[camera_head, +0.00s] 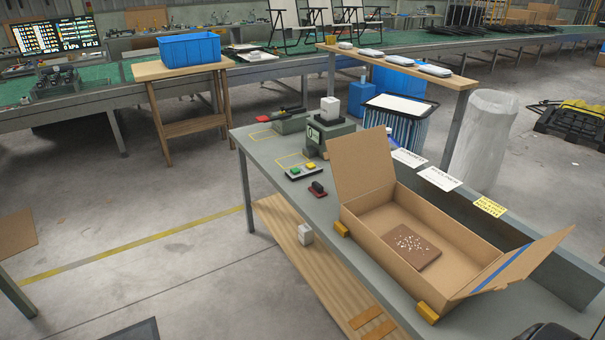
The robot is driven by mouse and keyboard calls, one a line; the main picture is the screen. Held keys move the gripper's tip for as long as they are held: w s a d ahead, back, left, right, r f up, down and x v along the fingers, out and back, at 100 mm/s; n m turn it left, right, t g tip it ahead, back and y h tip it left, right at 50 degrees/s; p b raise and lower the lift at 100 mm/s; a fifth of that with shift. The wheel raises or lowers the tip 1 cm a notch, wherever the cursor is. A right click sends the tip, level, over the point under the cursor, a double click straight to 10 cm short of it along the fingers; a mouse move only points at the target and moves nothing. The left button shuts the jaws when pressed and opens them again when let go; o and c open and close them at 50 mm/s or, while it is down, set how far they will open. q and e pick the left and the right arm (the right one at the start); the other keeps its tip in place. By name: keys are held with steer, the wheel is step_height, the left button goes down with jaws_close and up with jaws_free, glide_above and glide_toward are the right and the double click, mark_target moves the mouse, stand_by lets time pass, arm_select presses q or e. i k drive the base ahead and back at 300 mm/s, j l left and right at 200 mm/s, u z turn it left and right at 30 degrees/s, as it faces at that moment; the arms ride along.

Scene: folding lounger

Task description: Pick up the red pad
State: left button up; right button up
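A small dark-red pad with a black top (318,190) lies on the grey workbench (262,165), left of an open cardboard box (365,170). A flat reddish-brown piece with white specks (411,246) lies on the floor of that box. Which of these the task calls the red pad I cannot tell for certain. Neither of my grippers can be made out. A dark rounded shape (548,332) is cut off at the bottom right edge, and I cannot tell what it is.
Yellow blocks (427,312) sit along the box's near side. A wooden shelf (300,255) runs below the bench. The floor to the left is mostly clear.

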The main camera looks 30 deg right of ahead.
mark_target(316, 188)
steer(key=i+z, duration=0.25)
steer(key=i, duration=0.3)
steer(key=i+j+z, duration=0.1)
steer(key=i+z, duration=0.15)
steer(key=i, duration=0.25)
steer(key=i+j+z, duration=0.2)
steer(key=i, duration=0.3)
